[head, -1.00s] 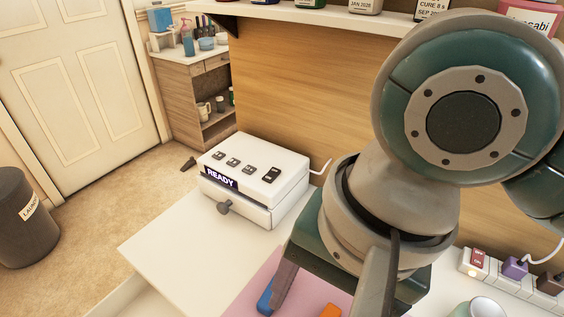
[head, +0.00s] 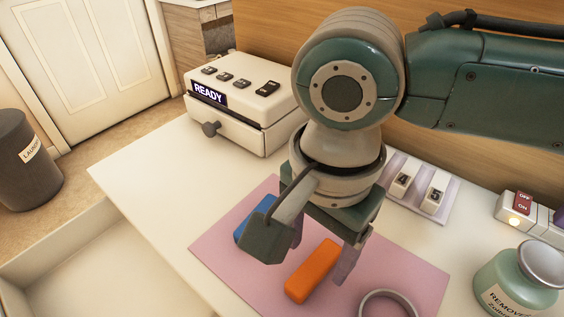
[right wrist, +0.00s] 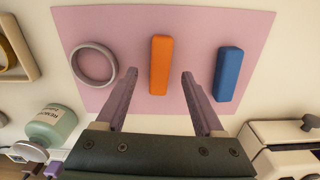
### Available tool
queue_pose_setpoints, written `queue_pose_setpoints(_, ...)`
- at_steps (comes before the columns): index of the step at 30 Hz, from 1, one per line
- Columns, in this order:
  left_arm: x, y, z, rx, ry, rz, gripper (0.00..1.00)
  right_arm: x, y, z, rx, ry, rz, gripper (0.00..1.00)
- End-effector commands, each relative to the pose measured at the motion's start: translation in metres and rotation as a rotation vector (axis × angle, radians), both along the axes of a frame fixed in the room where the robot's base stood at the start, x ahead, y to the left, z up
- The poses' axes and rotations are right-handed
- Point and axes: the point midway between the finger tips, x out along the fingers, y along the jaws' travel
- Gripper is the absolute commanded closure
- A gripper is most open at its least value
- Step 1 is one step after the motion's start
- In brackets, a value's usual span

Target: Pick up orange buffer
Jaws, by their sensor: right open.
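The orange buffer (head: 312,271) is a long block lying on a pink mat (head: 222,245) on the white table. In the right wrist view the orange buffer (right wrist: 160,65) lies between and beyond the fingertips. My right gripper (head: 318,256) is open above the mat, its fingers apart on either side of the buffer's line; it also shows in the right wrist view (right wrist: 159,75). It holds nothing. Whether the fingers reach down to the buffer's height is hard to tell. My left gripper is out of view.
A blue block (head: 252,220) and a grey ring (head: 388,303) flank the buffer on the mat. A white box reading READY (head: 262,108) stands behind at left. A remover jar (head: 515,280) and a power strip (head: 511,208) are at right. The table's left part is bare.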

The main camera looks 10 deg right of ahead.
Motion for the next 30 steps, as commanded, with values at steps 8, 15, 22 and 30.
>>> queue_pose_setpoints(8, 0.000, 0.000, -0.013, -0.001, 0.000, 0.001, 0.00, 0.001, -0.001, -0.029, 0.000, -0.001, 0.002, 0.30)
queue_pose_setpoints(15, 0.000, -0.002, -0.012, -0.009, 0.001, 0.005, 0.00, 0.001, -0.001, -0.028, 0.000, -0.001, 0.002, 0.37)
queue_pose_setpoints(22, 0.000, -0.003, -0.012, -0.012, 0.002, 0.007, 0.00, 0.001, -0.001, -0.028, 0.000, -0.001, 0.002, 0.63)
queue_pose_setpoints(30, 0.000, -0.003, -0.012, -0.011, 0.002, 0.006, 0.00, 0.000, -0.001, -0.028, 0.000, -0.001, 0.002, 0.93)
